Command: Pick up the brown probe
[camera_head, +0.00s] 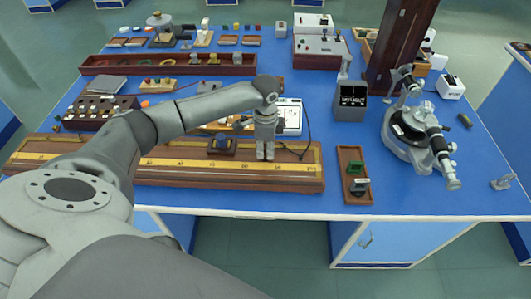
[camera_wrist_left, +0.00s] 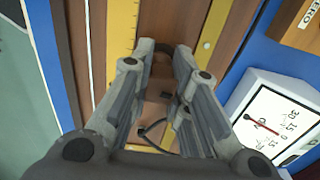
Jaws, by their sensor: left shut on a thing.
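My left gripper (camera_head: 265,155) points down over the right part of a long wooden bench with a yellow scale (camera_head: 190,165). In the left wrist view, its two fingers (camera_wrist_left: 168,62) are closed around the brown probe (camera_wrist_left: 156,108), a brown piece with a small dark mark and a dark cable. The fingers hide much of the probe, and in the head view the gripper covers it. I cannot tell whether the probe still touches the bench. My right gripper is in neither view.
A white meter (camera_wrist_left: 270,122) stands close beside the gripper; its cable loops near the bench. A small block (camera_head: 222,145) sits on the bench to the left. A wooden tray (camera_head: 354,176), a dark box (camera_head: 350,102) and a spectrometer (camera_head: 412,130) stand to the right.

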